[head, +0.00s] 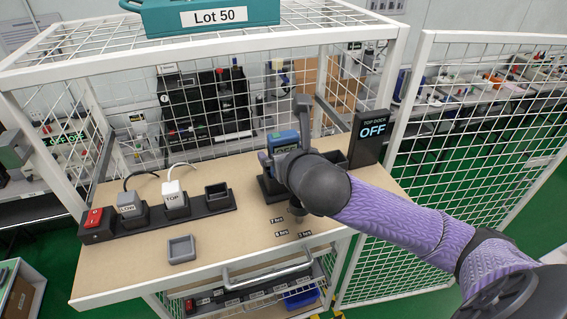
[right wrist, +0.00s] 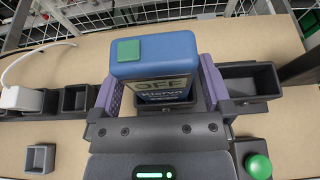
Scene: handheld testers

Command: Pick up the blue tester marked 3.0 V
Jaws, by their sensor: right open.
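A blue tester (head: 283,138) stands in a black holder (head: 270,189) on the bench. In the right wrist view the tester (right wrist: 160,55) shows a green button on top and a dark display reading OFF; I see no 3.0 V mark on it. My right gripper (head: 284,146) is around the tester from above. In the right wrist view its purple-padded fingers (right wrist: 158,90) stand on either side of the tester, open; whether a pad touches it I cannot tell. The arm hides part of the tester and holder in the head view. My left gripper is out of view.
A black strip on the left carries a red switch (head: 94,217), a LOW block (head: 130,204), a TOP block (head: 174,195) and an empty socket (head: 216,194). A grey tray (head: 181,249) lies in front. A TOP DOCK OFF sign (head: 371,134) stands behind right. White mesh surrounds the bench.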

